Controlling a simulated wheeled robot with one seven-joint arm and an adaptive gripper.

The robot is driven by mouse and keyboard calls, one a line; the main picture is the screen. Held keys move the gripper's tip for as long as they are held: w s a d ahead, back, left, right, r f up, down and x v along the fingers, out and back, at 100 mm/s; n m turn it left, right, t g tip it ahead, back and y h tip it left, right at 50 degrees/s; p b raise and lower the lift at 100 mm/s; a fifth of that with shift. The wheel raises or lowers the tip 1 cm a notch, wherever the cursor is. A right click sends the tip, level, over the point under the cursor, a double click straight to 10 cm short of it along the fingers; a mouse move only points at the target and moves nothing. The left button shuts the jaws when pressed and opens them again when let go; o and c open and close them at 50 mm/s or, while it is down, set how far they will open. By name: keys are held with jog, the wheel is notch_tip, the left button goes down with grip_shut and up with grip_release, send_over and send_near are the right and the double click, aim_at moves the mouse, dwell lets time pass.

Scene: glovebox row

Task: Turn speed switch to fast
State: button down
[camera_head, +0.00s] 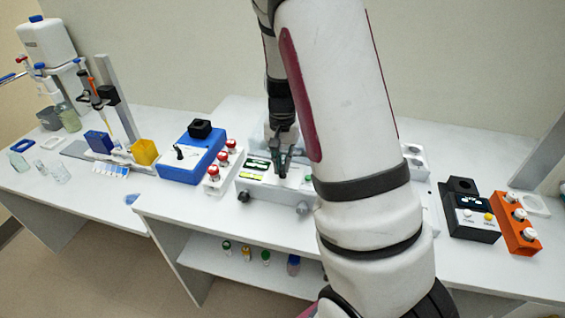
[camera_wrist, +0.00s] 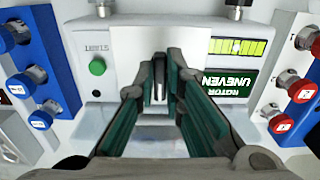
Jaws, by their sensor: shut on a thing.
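A white bench device (camera_head: 262,196) stands mid-table in the head view, and its front panel also fills the middle of the wrist view (camera_wrist: 120,72). My gripper (camera_head: 283,168) is over this panel, and its fingers (camera_wrist: 161,76) are closed around a small dark upright switch lever (camera_wrist: 159,88). Any speed marking by the lever is hidden or not readable. Beside it are a green button (camera_wrist: 97,67) labelled LIGHTS, a green display (camera_wrist: 225,84) reading ROTOR UNEVEN, and a yellow-green bar display (camera_wrist: 237,46).
A rack of red-capped tubes (camera_head: 212,183) and a blue device (camera_head: 194,160) stand close on the left. My arm hides part of the table to the right. A black device (camera_head: 467,213) and an orange rack (camera_head: 516,226) stand farther right. Vials sit on the lower shelf (camera_head: 215,262).

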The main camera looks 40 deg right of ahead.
aim_at(282, 166)
dwell(0.4)
jog(key=c, duration=1.7)
grip_release()
notch_tip(282, 166, up, 12)
jog(key=shift+r, duration=0.1)
